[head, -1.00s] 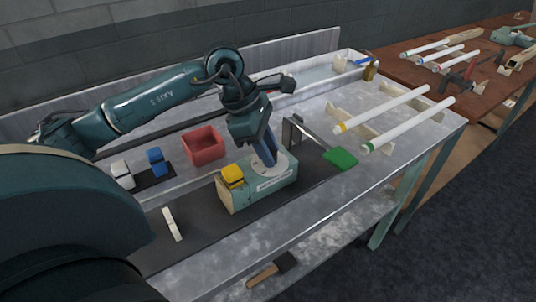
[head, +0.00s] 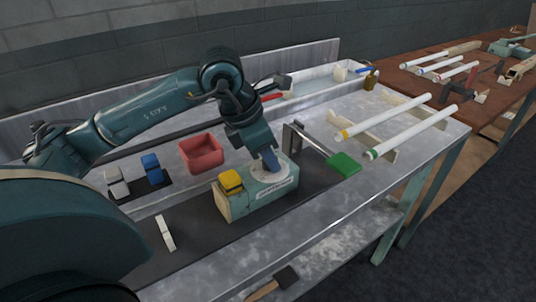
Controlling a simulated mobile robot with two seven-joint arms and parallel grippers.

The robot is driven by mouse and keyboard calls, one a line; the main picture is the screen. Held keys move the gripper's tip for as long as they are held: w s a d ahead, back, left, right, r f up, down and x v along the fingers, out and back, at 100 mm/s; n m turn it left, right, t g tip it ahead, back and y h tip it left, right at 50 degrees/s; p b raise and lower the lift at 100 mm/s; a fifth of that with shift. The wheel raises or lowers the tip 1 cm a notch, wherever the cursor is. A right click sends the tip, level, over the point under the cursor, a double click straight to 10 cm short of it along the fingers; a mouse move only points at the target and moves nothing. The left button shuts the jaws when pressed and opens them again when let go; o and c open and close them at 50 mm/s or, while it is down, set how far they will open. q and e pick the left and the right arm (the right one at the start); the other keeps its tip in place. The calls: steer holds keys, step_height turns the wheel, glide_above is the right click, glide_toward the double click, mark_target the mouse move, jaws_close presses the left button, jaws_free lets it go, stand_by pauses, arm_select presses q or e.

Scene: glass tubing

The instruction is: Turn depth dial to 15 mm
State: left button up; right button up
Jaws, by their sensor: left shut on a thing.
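The depth dial (head: 281,174) is a pale round disc on top of a light green box (head: 238,205), with a marked strip in front of it that is too small to read. My left gripper (head: 271,162) points down onto the dial and is shut on its middle, hiding the part it holds. A yellow block (head: 230,181) sits on the left end of the same box. My right gripper is not in view.
A red bin (head: 202,153) stands behind the box. A green-ended lever (head: 343,164) is close on its right. White tubes (head: 408,134) lie on supports farther right. White and blue blocks (head: 152,168) stand at left. A pale strip (head: 165,232) lies on the dark mat.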

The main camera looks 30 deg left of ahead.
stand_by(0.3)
arm_select(q)
steer(key=o, duration=1)
steer(key=shift+c, duration=0.2)
steer(key=v, duration=1.3)
steer(key=shift+s+p, duration=0.15)
steer(key=shift+p, duration=0.2)
